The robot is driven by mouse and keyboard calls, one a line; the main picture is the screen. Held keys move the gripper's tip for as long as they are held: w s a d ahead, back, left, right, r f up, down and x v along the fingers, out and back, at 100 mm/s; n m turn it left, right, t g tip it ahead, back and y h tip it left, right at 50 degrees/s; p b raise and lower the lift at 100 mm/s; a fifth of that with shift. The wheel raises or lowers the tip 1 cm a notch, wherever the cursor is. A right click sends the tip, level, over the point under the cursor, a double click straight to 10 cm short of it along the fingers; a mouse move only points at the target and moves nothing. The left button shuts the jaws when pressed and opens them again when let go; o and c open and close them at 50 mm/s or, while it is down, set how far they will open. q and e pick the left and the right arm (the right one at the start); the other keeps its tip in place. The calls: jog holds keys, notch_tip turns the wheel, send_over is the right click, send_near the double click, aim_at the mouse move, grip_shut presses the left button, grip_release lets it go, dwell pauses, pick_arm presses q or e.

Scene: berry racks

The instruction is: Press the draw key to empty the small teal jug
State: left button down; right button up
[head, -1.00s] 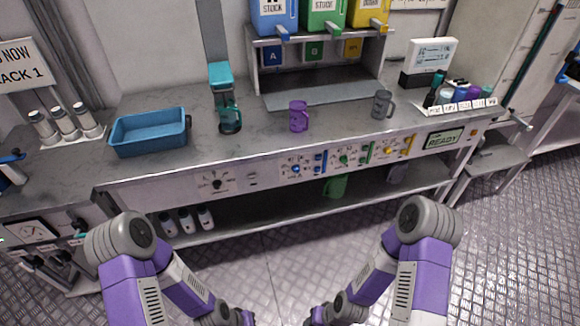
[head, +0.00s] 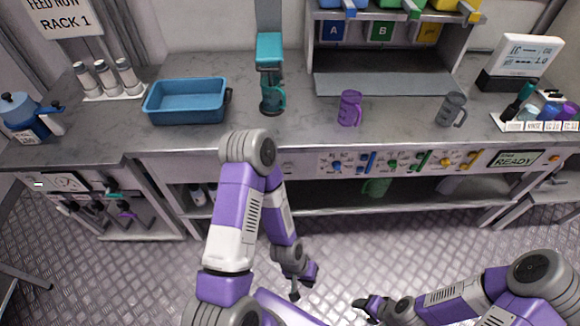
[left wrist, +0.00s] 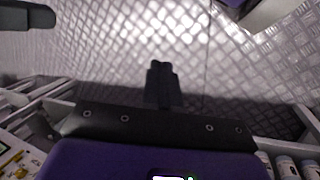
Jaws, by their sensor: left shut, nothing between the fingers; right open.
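The small teal jug (head: 273,98) stands upright on the counter below a teal-topped fixture (head: 270,50) at the back. I cannot make out the draw key. My left arm covers the left part of the counter's front panel. My left gripper (head: 296,292) is low in front of the counter, over the floor, apart from the jug. In the left wrist view its fingers (left wrist: 162,78) are shut with nothing between them, with floor plating beyond. My right gripper (head: 368,306) is open and empty, low at the bottom of the head view.
A blue tray (head: 187,118) sits left of the jug. A purple mug (head: 349,108) and a grey mug (head: 452,109) stand to the right. Coloured controls (head: 400,163) and a READY display (head: 515,159) line the front panel. A green jug (head: 376,187) is on the lower shelf.

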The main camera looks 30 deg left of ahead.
pick_arm(q)
jog(key=s+n+g+h, duration=0.35)
jog(key=s+n, duration=0.25)
jog(key=n, duration=0.3)
jog(key=w+d+r+n+t+h, duration=0.35)
jog(key=w+r+n+h, duration=0.3)
jog(key=n, duration=0.55)
jog(key=w+a+r+n+t, duration=0.2)
jog(key=w+a+n+t, duration=0.3)
jog(key=w+n+t, duration=0.4)
jog(key=w+a+n+t+y, duration=0.4)
jog(key=a+n, duration=0.1)
jog(key=a, duration=0.3)
jog(key=w+a+n+t+y, duration=0.3)
jog(key=a+n+t+y, duration=0.1)
jog(key=a, duration=0.4)
jog(key=shift+w+r+n+t+y+b, duration=0.35)
jog(key=shift+r+n+t+y+b, duration=0.1)
jog(key=shift+n+y, duration=0.2)
jog(key=shift+a, duration=0.1)
